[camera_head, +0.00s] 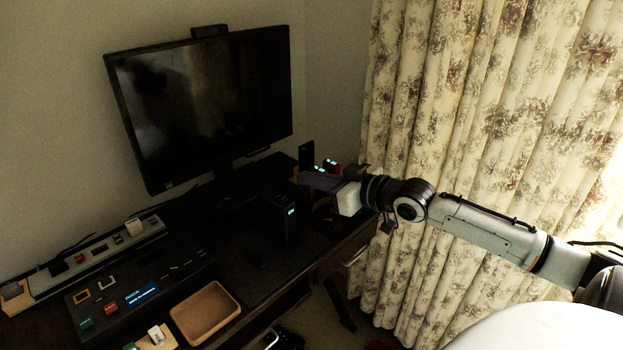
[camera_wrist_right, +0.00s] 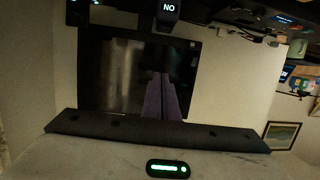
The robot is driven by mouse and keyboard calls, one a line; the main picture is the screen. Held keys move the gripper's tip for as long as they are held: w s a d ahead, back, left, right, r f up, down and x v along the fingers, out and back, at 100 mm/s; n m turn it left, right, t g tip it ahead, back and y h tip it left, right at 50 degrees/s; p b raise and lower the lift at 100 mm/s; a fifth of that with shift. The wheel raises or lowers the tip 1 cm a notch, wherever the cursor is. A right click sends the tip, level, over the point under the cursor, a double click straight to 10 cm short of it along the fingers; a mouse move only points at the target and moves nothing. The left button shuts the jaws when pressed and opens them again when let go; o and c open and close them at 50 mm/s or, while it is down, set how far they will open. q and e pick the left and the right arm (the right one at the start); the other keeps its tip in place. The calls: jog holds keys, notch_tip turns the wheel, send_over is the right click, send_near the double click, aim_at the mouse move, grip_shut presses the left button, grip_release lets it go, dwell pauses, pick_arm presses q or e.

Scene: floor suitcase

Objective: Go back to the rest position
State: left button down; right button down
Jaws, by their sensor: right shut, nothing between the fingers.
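My right arm reaches in from the right in the head view. Its gripper (camera_head: 316,181) is over the far right part of the dark desk, in front of small dark items with red and lit parts. In the right wrist view, the purple fingers (camera_wrist_right: 166,97) lie together in front of the dark screen, with nothing between them. My left gripper is not in view.
A large monitor (camera_head: 205,105) stands on the dark desk (camera_head: 245,265). A black box (camera_head: 278,218) stands close to the right gripper. A power strip (camera_head: 95,258), a control panel (camera_head: 128,292) and a brown tray (camera_head: 205,313) are at left. A floral curtain (camera_head: 470,120) hangs behind my right arm.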

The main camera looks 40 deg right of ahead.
dwell(0.4)
jog(key=s+a+f+g, duration=0.1)
jog(key=s+a+f, duration=0.25)
jog(key=f, duration=0.35)
jog(key=s+a+f+g, duration=0.1)
jog(key=s+a+f, duration=0.25)
jog(key=f, duration=0.45)
jog(key=s+a+f+g, duration=0.1)
jog(key=s+a+f, duration=0.25)
jog(key=f, duration=0.35)
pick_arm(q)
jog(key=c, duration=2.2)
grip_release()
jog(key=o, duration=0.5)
pick_arm(e)
jog(key=s+a+f+g, duration=0.1)
jog(key=s+a+f, duration=0.4)
jog(key=s+a, duration=0.2)
jog(key=s+a+f+g, duration=0.2)
jog(key=s+a+f, duration=0.3)
jog(key=s+a, duration=0.3)
jog(key=shift+s+f+g, duration=0.15)
jog(key=shift+f+g, duration=0.15)
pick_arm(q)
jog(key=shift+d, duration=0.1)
